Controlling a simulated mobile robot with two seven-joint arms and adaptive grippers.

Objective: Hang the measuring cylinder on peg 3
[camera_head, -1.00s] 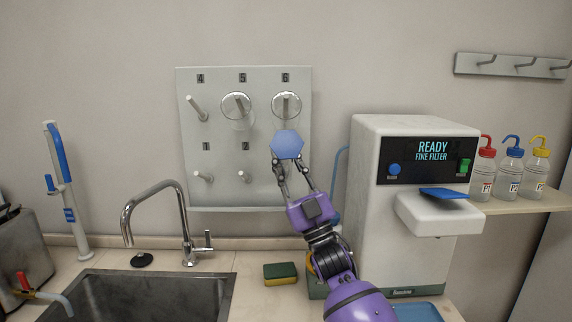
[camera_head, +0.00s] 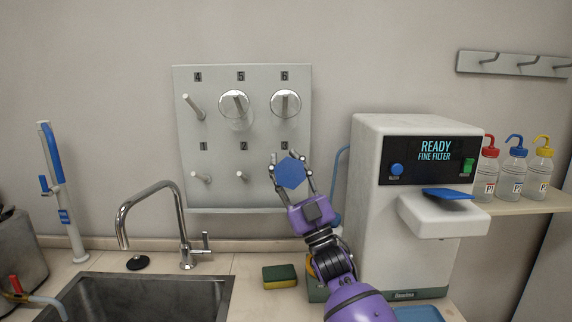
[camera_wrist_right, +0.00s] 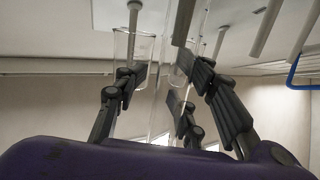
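The measuring cylinder is clear glass with a blue hexagonal base (camera_head: 291,173), which faces me at the lower right of the peg board (camera_head: 218,165). It covers the place below the bottom-right label, so peg 3 and how the cylinder sits on it are hidden. My right gripper (camera_head: 291,162) has its fingers spread on both sides of the base, apart from it. In the right wrist view the open fingers (camera_wrist_right: 165,85) stand around clear glass whose outlines overlap. My left gripper is not in view.
Clear round vessels hang on peg 5 (camera_head: 234,103) and peg 6 (camera_head: 285,103) above. The white machine (camera_head: 365,200) stands close to the right of my arm. A sink (camera_head: 140,295), a tap (camera_head: 180,225) and a sponge (camera_head: 280,276) are below.

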